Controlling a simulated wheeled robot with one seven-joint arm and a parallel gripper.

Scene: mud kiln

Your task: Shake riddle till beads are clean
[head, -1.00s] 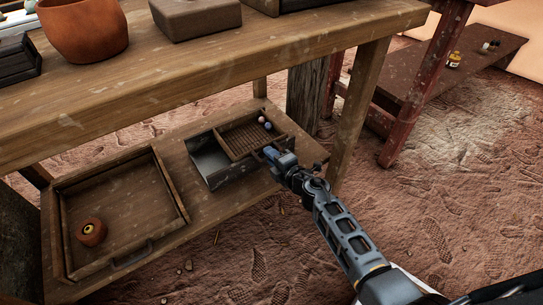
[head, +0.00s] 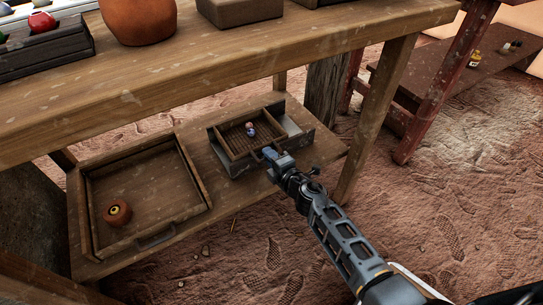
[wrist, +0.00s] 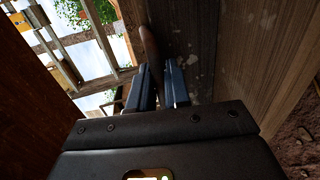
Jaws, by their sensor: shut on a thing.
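The riddle is a wooden frame with a slatted bottom (head: 231,141), sitting in a grey bin (head: 302,139) on the lower shelf, at the bin's left end. A few small beads (head: 250,129), pinkish and blue-violet, lie close together near the middle of the riddle. Whether they carry dirt is too small to tell. My gripper (head: 271,153) is at the front right edge of the riddle and is shut on it. The wrist view shows the two blue fingers (wrist: 162,88) close together near a brown rounded piece (wrist: 150,45); the grip itself is partly hidden.
A shallow wooden tray (head: 140,240) with a small orange-brown pot (head: 117,212) stands left on the shelf. The worktop (head: 230,65) overhangs the shelf, and a table leg (head: 376,120) stands right of the bin. Open sandy floor lies in front.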

